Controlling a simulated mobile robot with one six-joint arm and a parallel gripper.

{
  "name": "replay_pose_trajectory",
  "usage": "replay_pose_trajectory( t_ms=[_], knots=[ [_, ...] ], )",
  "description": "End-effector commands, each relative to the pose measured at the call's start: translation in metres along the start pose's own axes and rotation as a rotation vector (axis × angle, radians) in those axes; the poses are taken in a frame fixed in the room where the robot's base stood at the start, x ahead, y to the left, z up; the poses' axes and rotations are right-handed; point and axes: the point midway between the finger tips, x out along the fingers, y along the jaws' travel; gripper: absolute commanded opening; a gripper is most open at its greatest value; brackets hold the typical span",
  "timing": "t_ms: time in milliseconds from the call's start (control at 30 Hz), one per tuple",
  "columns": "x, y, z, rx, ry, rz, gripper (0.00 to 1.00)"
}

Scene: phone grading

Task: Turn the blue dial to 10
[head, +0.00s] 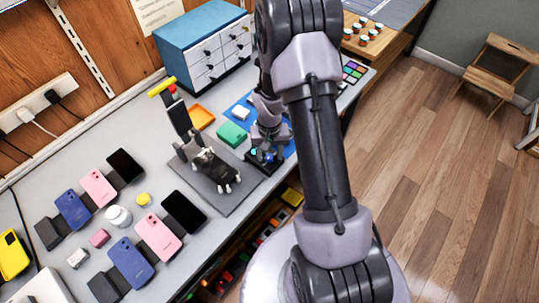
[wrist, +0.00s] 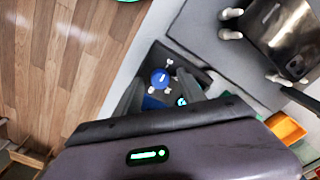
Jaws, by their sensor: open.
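The blue dial (wrist: 160,79) shows in the wrist view as a small round knob with a pale mark on top, set on a dark base (wrist: 186,62). Small white shapes sit around it; I cannot read any numbers. A green-lit spot (wrist: 182,101) shows beside the dial. My gripper (wrist: 159,88) is open, its two dark fingers left and right of the dial; I cannot tell whether they touch it. In the head view my gripper (head: 268,153) points down at the dark base, and mostly hides the dial.
A green box (head: 232,133) and an orange tray (head: 201,117) are behind. Several phones lie on the left of the table. A blue drawer cabinet (head: 198,30) stands at the back.

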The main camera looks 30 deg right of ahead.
Motion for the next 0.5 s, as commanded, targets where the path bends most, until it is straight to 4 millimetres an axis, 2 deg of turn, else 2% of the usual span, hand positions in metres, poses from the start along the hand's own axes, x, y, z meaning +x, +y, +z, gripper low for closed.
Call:
replay_pose_trajectory(
  t_ms=[267, 500],
  knots=[
    [0.0009, 0.0, -0.0001, 0.0, 0.0, 0.0, 0.45],
    [0.0007, 0.0, -0.0001, 0.0, 0.0, 0.0, 0.0]
  ],
)
